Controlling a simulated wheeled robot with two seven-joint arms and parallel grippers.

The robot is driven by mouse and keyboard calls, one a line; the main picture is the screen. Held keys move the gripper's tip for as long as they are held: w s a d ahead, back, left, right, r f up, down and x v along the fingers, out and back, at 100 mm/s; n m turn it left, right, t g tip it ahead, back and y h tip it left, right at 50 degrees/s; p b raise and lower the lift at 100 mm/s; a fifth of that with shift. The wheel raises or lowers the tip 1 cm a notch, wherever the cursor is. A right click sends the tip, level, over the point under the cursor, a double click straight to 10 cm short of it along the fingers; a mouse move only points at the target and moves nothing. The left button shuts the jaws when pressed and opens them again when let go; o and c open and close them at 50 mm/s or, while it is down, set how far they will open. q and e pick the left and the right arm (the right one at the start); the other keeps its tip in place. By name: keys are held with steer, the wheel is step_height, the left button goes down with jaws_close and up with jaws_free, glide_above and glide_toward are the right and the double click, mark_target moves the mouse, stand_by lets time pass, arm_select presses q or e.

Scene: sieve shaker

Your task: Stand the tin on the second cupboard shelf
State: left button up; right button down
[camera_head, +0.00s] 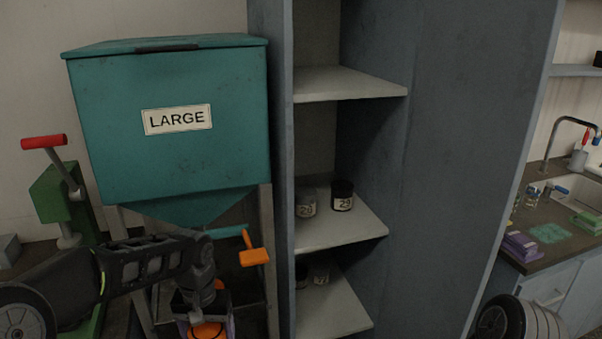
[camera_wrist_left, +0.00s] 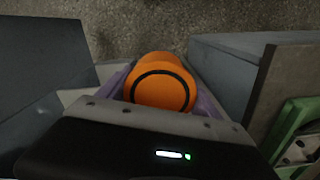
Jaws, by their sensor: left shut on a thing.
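The tin (camera_wrist_left: 160,88) is orange with a black ring on its round end. My left gripper (camera_wrist_left: 163,75) is shut on it, with a purple finger on each side. In the head view, the tin (camera_head: 207,331) shows partly at the bottom edge, in front of the hopper stand and left of the cupboard. The open cupboard (camera_head: 284,150) has an upper shelf (camera_head: 345,85), a middle shelf (camera_head: 345,226) and a lower shelf (camera_head: 338,305). My right gripper is out of view.
Dark labelled jars (camera_head: 342,195) stand at the back of the middle shelf, with bare board in front. More jars (camera_head: 320,273) stand on the lower shelf. The upper shelf looks bare. A teal hopper marked LARGE (camera_head: 170,160) stands left of the cupboard, with an orange-handled lever (camera_head: 254,257).

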arm_select(q)
steer(key=s+f, duration=0.4)
steer(key=f, duration=1.1)
